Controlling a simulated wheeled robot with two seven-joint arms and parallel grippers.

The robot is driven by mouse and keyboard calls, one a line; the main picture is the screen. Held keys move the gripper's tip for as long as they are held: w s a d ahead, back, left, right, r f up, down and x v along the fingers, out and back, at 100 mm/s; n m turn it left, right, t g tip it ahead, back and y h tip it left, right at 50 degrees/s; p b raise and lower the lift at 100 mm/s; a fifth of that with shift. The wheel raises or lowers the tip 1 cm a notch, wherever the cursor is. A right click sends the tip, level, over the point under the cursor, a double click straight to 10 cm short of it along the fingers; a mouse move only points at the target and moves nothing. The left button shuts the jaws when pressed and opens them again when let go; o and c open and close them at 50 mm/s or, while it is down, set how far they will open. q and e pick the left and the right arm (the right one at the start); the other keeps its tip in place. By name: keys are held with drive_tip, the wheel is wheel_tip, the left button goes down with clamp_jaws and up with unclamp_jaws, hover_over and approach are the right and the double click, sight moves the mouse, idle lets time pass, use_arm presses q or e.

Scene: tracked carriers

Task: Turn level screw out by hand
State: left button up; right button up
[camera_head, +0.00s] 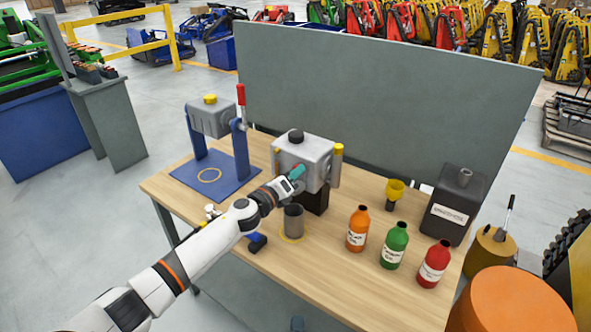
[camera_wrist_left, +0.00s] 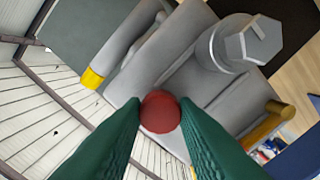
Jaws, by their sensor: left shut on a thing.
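The level screw (camera_wrist_left: 160,110) shows in the left wrist view as a round red head on the face of the grey housing. My left gripper (camera_head: 298,172) reaches the front of the grey housing (camera_head: 318,151) in the head view. Its green fingers are shut on the red head, one fingertip on each side. In the head view the gripper hides the screw. The wrist view does not show whether the thread is in or out of the housing. A grey hex plug (camera_wrist_left: 255,42) stands out from the housing beside the screw. My right gripper is not in view.
A grey cup (camera_head: 293,222) stands just below my left wrist on the wooden table. Orange (camera_head: 358,230), green (camera_head: 395,246) and red (camera_head: 433,265) bottles stand to the right. A yellow funnel (camera_head: 395,189) and dark canister (camera_head: 453,207) are behind them. A grey panel (camera_head: 380,100) closes the back.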

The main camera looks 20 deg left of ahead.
use_arm(q)
drive_tip(key=shift+n, duration=0.5)
drive_tip(key=shift+r+n+p, duration=0.1)
drive_tip(key=shift+n+p, duration=0.25)
drive_tip(key=shift+n, duration=0.45)
drive_tip(key=n+p, duration=0.2)
drive_tip(key=n, duration=0.3)
drive_tip(key=shift+r+n, duration=0.1)
drive_tip(key=shift+n, duration=0.2)
drive_tip(key=shift+n+p, duration=0.3)
drive_tip(key=shift+n, duration=0.6)
drive_tip(key=shift+f+n, duration=0.25)
drive_tip(key=shift+n, duration=0.15)
